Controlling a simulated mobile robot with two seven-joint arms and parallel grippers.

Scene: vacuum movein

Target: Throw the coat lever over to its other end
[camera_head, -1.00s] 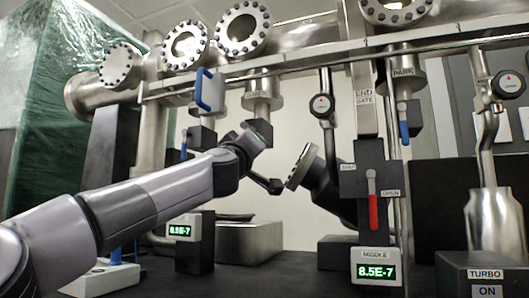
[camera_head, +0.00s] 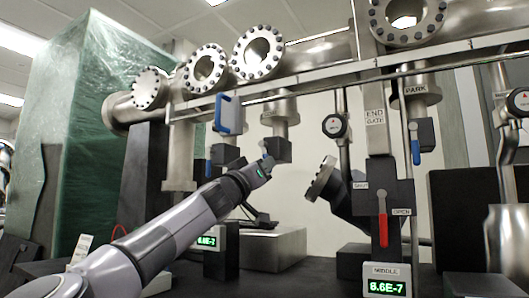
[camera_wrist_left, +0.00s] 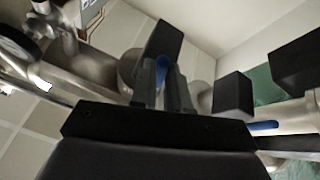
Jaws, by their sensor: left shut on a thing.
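The coat lever (camera_wrist_left: 163,68) is blue and shows between the two fingers of my left gripper (camera_wrist_left: 164,84) in the left wrist view. The fingers are closed on it, just beside a dark valve block (camera_wrist_left: 165,43). In the head view the left gripper (camera_head: 267,161) reaches up to the same dark block (camera_head: 284,151), under a steel pipe whose label is hard to read. The hand hides the lever there. My right gripper is in neither view.
Another blue lever (camera_wrist_left: 264,126) and its dark block (camera_wrist_left: 235,92) are close by on the right in the wrist view. An angled flanged port (camera_head: 322,179) stands right of the hand. The red END GATE lever (camera_head: 383,217) hangs farther right. A steel rail (camera_head: 330,75) runs above.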

